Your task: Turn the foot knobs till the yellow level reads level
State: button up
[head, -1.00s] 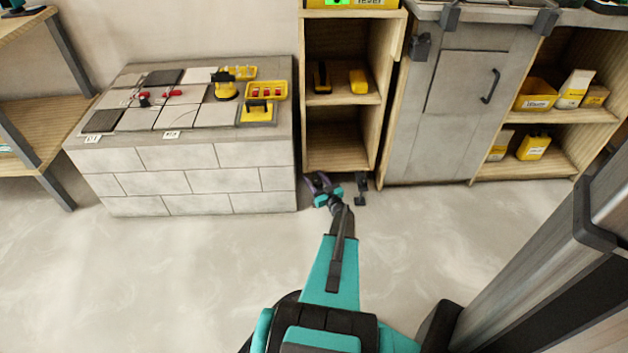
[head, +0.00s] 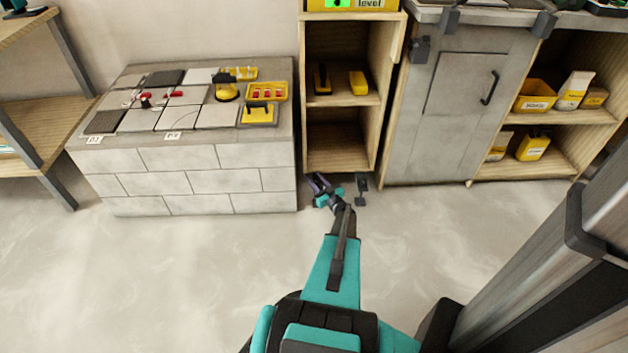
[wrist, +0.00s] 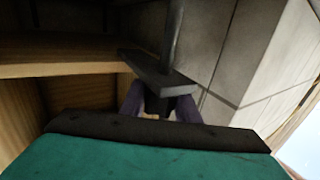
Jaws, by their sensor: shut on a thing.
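The yellow level (head: 378,4) lies on top of the wooden shelf unit (head: 340,111), cut off by the head view's top edge. Its green window (head: 337,3) shows a dark mark; I cannot tell the exact reading. My gripper (head: 319,184) is low at the unit's front left corner. In the wrist view, its purple fingers (wrist: 158,106) are shut on a dark foot knob (wrist: 156,104), mostly hidden between them. A dark flat plate (wrist: 158,75) and an upright rod (wrist: 173,30) show at this foot. Another dark foot (head: 361,188) stands at the front right corner.
A grey block plinth (head: 190,180) with tiles and yellow tools stands close to the left of my gripper. A grey cabinet (head: 450,120) stands to the right. The floor (head: 200,280) in front is clear.

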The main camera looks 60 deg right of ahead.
jog(key=o, duration=1)
jog(key=shift+o, duration=0.2)
jog(key=shift+s, duration=0.1)
jog(key=p+v, duration=0.3)
jog(key=v, duration=1)
jog(key=shift+s+a, duration=0.15)
jog(key=shift+s, duration=0.15)
jog(key=shift+s, duration=0.1)
